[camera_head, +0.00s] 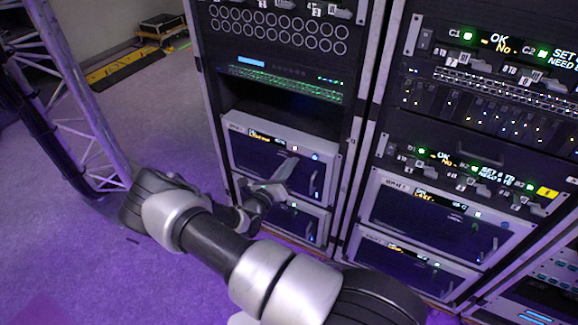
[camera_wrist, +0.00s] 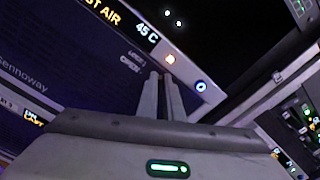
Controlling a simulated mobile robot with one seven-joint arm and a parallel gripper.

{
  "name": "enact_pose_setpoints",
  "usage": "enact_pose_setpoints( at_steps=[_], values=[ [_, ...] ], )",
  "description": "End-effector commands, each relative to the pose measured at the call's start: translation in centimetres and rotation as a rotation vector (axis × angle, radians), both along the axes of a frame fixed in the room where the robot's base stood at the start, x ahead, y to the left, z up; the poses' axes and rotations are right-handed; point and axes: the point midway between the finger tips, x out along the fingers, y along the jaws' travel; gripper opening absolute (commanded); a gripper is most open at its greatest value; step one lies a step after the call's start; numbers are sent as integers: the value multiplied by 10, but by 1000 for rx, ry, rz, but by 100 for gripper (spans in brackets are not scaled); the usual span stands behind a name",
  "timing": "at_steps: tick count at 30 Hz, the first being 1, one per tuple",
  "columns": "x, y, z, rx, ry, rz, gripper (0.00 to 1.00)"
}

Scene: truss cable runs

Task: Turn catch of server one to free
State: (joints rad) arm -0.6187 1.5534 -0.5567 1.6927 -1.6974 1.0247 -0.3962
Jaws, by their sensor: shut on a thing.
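My gripper (camera_head: 289,168) is at the front of the upper server unit (camera_head: 238,128) low in the left rack. In the wrist view, my gripper (camera_wrist: 161,76) has its two fingers almost together, tips against the unit's front near the frame's edge. It is shut on a small part, which I take to be the catch; the fingers hide it, so its angle cannot be told. The unit's display (camera_wrist: 125,22) reads "45 C".
A second server unit (camera_head: 283,218) is directly below. The right rack holds two similar units (camera_head: 430,217) and switch panels above. A truss leg (camera_head: 85,110) stands at the left. Open purple-lit floor (camera_head: 170,110) lies left of the racks.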

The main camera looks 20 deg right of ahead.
Motion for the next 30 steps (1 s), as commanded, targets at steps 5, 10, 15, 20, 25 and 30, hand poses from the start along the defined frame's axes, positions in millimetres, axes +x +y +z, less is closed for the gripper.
enact_pose_setpoints(
  at_steps=[5, 10, 15, 20, 25, 30],
  values=[
    [1, 1, -2, -104, 132, 1, 0],
    [3, 3, -4, -203, 260, 1, 0],
    [4, 3, -5, -302, 386, 1, 0],
    [4, 4, -7, -393, 504, 1, 0],
    [5, 4, -9, -481, 616, 1, 0],
    [5, 4, -11, -552, 706, 1, 0]
  ],
)
